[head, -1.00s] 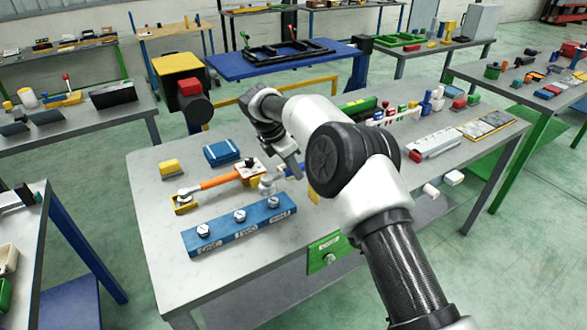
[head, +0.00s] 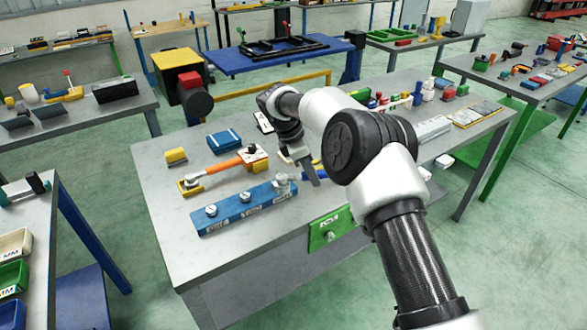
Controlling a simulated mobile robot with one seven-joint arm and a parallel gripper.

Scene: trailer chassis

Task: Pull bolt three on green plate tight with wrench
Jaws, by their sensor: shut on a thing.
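My gripper (head: 308,177) is shut on a wrench with a blue handle (head: 319,171), partly hidden by my arm. The wrench's grey head (head: 284,181) is at the right-hand bolt of a blue bar (head: 229,221) on the bench and hides most of that bolt. I cannot tell whether it is seated around it. The left bolt (head: 211,210) and middle bolt (head: 246,197) stand uncovered, with labels on the bar's front below them. A green plate (head: 331,229) with one bolt head is on the bench's front edge.
A blue box (head: 224,139) and a yellow block (head: 176,156) are farther back. The bench's front left is clear.

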